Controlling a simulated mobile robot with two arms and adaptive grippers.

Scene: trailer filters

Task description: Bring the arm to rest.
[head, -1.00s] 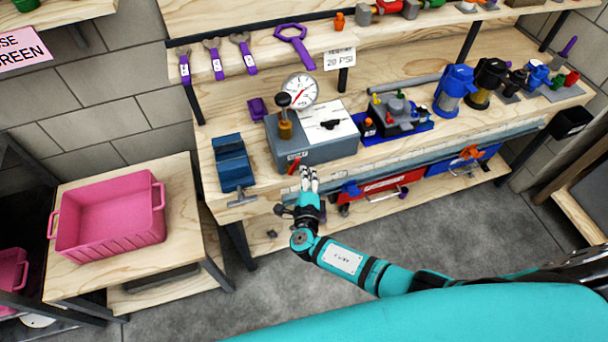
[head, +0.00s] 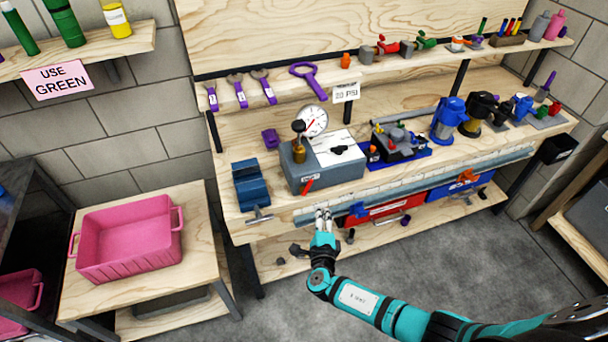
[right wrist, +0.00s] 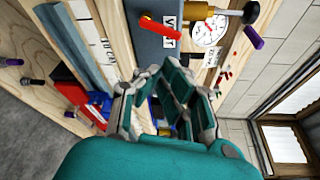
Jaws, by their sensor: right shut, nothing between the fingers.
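My right arm reaches in from the lower right in the head view. Its right gripper (head: 323,214) is in front of the workbench's front edge, below the grey gauge box (head: 325,170), apart from it and empty. The grey box with a red lever (right wrist: 160,30) and the round pressure gauge (right wrist: 209,30) lie beyond the fingers. My left gripper does not show.
The workbench (head: 232,215) holds a blue vise (head: 250,186), a blue tray of parts (head: 415,155) and filter housings (head: 448,120). A pink bin (head: 128,240) stands on a side table at left. Red (head: 385,211) and blue drawers lie under the bench top. Open floor is in front.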

